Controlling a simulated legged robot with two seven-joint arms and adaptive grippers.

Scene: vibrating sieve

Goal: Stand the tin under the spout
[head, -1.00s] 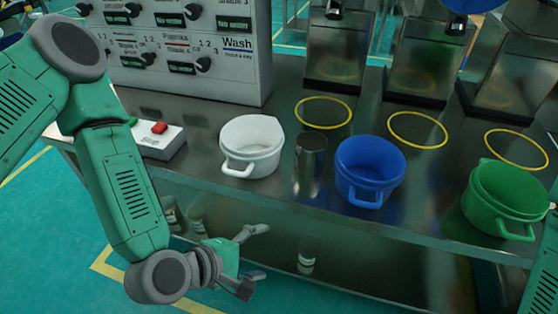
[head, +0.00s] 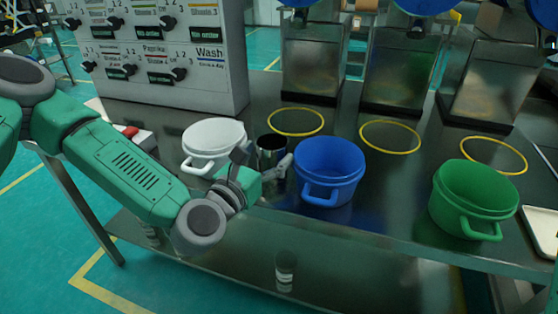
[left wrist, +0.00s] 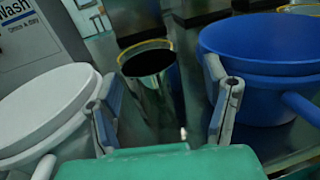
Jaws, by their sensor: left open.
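The tin (head: 271,150) is a shiny metal cylinder standing upright on the steel table, between the white pot and the blue pot. In the left wrist view the tin (left wrist: 150,85) stands just beyond and between my fingers, its dark mouth facing up. My left gripper (head: 268,162) is open and at the near side of the tin; its two fingers also show in the left wrist view (left wrist: 165,110). I cannot tell whether a finger touches the tin. The spouts (head: 415,25) are at the back, above yellow rings such as the left one (head: 296,134).
The white pot (head: 213,136) is close on the left of the tin, and the blue pot (head: 329,160) close on the right. A green pot (head: 474,190) is further right. A control panel (head: 165,60) stands at back left. Yellow rings on the table are empty.

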